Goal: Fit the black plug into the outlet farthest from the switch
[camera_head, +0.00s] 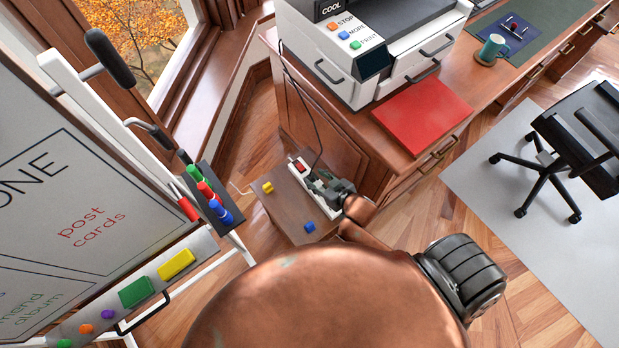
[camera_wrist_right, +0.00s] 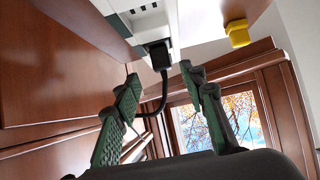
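The white power strip (camera_head: 328,208) lies on a low wooden stand, with its red switch (camera_head: 297,165) at the upper-left end. My right gripper (camera_head: 324,183) is over the strip and hides most of its outlets. In the right wrist view, the black plug (camera_wrist_right: 158,54) is against the face of the strip (camera_wrist_right: 150,19), with its cord hanging down behind a finger. My right gripper (camera_wrist_right: 160,76) is open there, its green-padded fingers apart on either side of the cord, below the plug. I cannot tell how deep the plug sits. My left gripper is not in view.
The stand (camera_head: 285,208) also carries a yellow block (camera_head: 268,187) and a blue block (camera_head: 309,227). A printer (camera_head: 365,50) and red folder (camera_head: 422,113) are on the desk behind. A whiteboard (camera_head: 90,215) stands left; an office chair (camera_head: 570,150) is right.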

